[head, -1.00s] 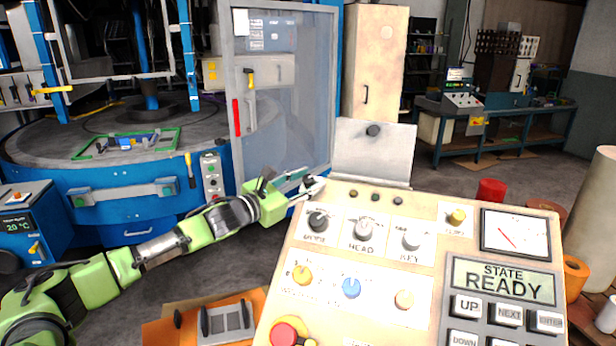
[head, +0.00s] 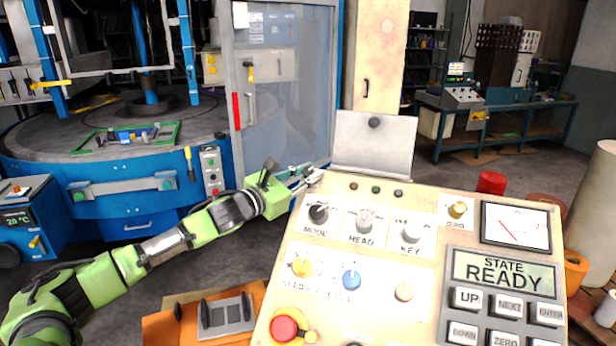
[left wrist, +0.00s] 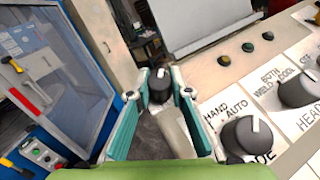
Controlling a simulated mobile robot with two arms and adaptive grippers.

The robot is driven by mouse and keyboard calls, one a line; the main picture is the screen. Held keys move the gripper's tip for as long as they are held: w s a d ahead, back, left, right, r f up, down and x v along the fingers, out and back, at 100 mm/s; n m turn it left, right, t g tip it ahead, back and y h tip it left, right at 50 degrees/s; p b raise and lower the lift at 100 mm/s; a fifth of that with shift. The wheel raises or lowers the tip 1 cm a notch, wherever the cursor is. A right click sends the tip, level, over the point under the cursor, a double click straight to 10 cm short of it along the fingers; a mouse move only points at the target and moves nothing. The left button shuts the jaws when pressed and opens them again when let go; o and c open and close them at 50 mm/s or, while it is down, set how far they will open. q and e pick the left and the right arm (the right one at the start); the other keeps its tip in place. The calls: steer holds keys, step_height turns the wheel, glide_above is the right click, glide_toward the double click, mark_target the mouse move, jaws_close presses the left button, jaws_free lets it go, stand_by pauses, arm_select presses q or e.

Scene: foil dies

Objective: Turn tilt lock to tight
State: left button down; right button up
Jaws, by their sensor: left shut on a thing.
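The control panel (head: 440,262) is a cream sloped console with several labelled knobs. The tilt lock, a black knob (left wrist: 159,88) with a white pointer mark, sits by the panel's upper left corner in the left wrist view. The mark points nearly straight up in that view. My left gripper (left wrist: 160,90) has its teal fingers on either side of this knob, shut on it. In the head view my left gripper (head: 309,177) reaches the panel's upper left corner and mostly hides the knob. Any tight or loose label is not readable. My right gripper is not in view.
The mode knob (head: 318,212) is close to the left gripper, with the head knob (head: 364,220) beyond it. A raised grey plate (head: 375,146) stands behind the panel. A blue machine with a clear door (head: 290,90) is behind the left arm.

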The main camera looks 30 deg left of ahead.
arm_select(q)
steer(key=n+y+b, duration=0.3)
steer(key=shift+d+f+t, duration=0.15)
steer(key=shift+f+t, duration=0.05)
steer(key=shift+t, duration=0.1)
steer(key=shift+r+n+y+b, duration=0.1)
steer(key=shift+n+y+b, duration=0.2)
steer(key=shift+n+y, duration=0.45)
steer(key=n+y, duration=0.2)
steer(key=shift+r+n+y, duration=0.2)
steer(key=shift+n+y, duration=0.05)
steer(key=shift+n, duration=0.1)
steer(key=n+g+y+p, duration=0.1)
steer(key=n+y, duration=0.1)
steer(key=shift+r+n+y, duration=0.15)
steer(key=shift+n+y, duration=0.15)
steer(key=n+g+y+p, duration=0.2)
steer(key=n, duration=0.1)
steer(key=n+g+y+p, duration=0.1)
steer(key=n+y, duration=0.1)
steer(key=n, duration=0.1)
steer(key=shift+g+y+p, duration=0.4)
steer(key=n+g+y+p, duration=0.2)
steer(key=n+g, duration=0.1)
steer(key=n, duration=0.1)
steer(key=shift+n+g, duration=0.3)
steer(key=shift+n+g+y+p, duration=0.3)
steer(key=shift+n+g+p, duration=0.6)
steer(key=shift+n+g, duration=0.7)
steer(key=shift+n, duration=0.1)
